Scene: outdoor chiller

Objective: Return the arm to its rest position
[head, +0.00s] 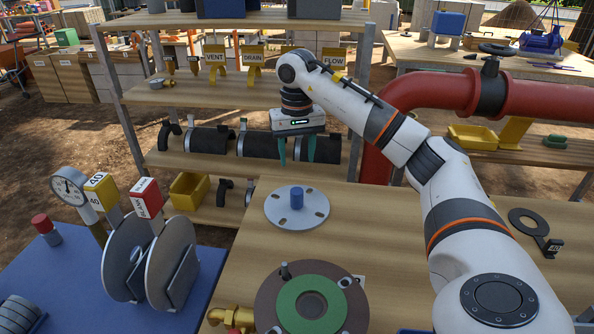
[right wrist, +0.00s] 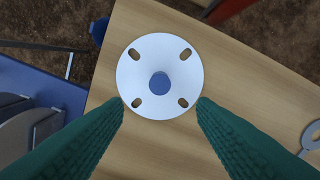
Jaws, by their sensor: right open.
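My right gripper (head: 297,150) hangs fingers-down at the end of my white right arm, which reaches in from the right over the wooden table. Its two green fingers are apart with nothing between them, and they also show in the right wrist view (right wrist: 160,108). Below the gripper lies a pale round flange plate (head: 315,212) with slots, a blue cylinder (head: 297,197) at its centre. The plate also shows in the right wrist view (right wrist: 160,52), apart from the fingertips, flat on the table. My left gripper is not in view.
A shelf with black pipe sections (head: 208,140) and yellow VENT, DRAIN and FLOW tags stands behind. A red pipe (head: 440,92) runs at right. A green-gasketed flange (head: 312,303) is at the table's front; discs and a gauge (head: 68,186) stand on the blue surface at left.

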